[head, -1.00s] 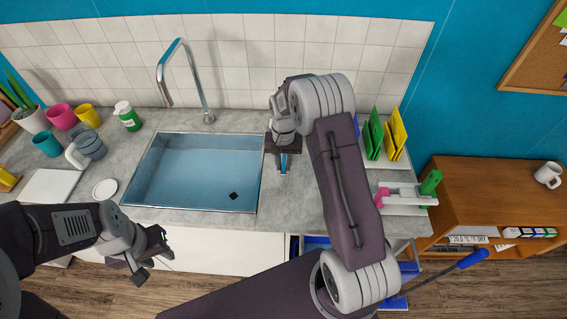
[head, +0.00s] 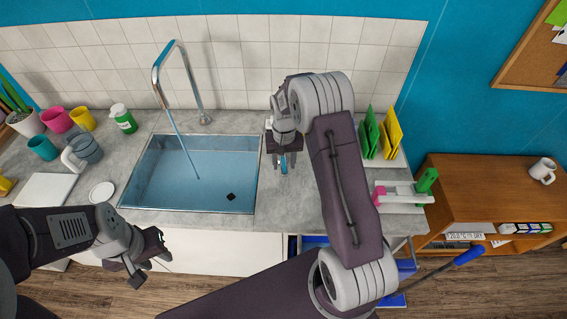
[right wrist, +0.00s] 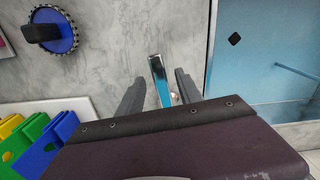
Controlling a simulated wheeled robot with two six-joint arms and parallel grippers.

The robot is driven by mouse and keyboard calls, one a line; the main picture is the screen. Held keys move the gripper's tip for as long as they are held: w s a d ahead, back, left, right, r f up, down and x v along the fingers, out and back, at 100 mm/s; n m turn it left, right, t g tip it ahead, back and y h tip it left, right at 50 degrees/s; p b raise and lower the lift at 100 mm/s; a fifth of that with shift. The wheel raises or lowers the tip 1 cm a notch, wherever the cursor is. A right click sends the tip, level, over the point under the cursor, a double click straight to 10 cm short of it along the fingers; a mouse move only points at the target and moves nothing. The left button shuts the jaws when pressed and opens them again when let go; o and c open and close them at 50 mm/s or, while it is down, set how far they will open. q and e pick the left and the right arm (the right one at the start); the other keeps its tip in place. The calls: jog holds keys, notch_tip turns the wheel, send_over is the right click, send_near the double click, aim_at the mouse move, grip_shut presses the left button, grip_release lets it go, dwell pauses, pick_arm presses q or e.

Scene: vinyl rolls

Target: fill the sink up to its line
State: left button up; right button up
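The sink (head: 140,200) is a blue-tinted rectangular basin in the counter with a dark drain piece. Its fill line cannot be made out. A chrome tap (head: 187,75) arches over it, and a thin stream of water (head: 183,145) runs from its spout into the basin. My right gripper (head: 284,168) is over the counter right of the sink. My left gripper (head: 153,264) is open and empty in front of the counter, below the sink's front edge.
Green and yellow boards (head: 392,135) stand in a rack to the right. A blue scrubber (right wrist: 55,30) lies on the counter. A wooden shelf (head: 480,190) is further right.

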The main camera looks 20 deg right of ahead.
aim_at(284, 165)
notch_tip(284, 165, up, 9)
jog(key=b, duration=0.1)
dwell(0.5)
jog(key=shift+d+f, duration=0.1)
dwell(0.7)
